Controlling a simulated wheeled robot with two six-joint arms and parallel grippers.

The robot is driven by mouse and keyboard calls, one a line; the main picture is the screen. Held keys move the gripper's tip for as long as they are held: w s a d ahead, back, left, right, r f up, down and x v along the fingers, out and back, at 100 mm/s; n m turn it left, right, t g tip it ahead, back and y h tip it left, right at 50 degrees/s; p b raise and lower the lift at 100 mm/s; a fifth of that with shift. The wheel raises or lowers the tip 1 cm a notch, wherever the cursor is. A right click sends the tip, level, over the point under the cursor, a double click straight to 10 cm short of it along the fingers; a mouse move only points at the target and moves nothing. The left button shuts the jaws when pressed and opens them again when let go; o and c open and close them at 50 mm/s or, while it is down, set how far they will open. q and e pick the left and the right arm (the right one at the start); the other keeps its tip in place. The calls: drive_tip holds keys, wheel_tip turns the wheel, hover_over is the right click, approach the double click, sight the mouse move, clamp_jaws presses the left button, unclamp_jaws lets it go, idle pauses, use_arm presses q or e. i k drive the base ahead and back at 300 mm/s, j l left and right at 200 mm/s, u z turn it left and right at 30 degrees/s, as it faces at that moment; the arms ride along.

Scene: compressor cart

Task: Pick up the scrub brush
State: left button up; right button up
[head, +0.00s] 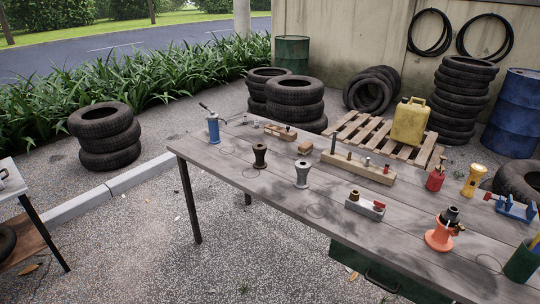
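I cannot make out a scrub brush for certain on the long grey wooden table (235,172). A small brown block-like thing (305,147) lies near the table's far side and may be the brush, but its bristles cannot be seen. A low brown wooden piece (280,131) with small parts on it lies just left of and behind it. Neither of my grippers is in view.
Tyre stacks (295,102) and a pallet (350,128) stand behind.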

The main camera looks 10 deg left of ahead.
sight(305, 147)
drive_tip(key=i+j, duration=0.15)
drive_tip(key=j, duration=0.25)
drive_tip(key=i+j+z, duration=0.1)
drive_tip(key=j, duration=0.35)
drive_tip(key=i+j, duration=0.1)
drive_tip(key=j, duration=0.35)
drive_tip(key=i+j+z, duration=0.1)
drive_tip(key=j, duration=0.3)
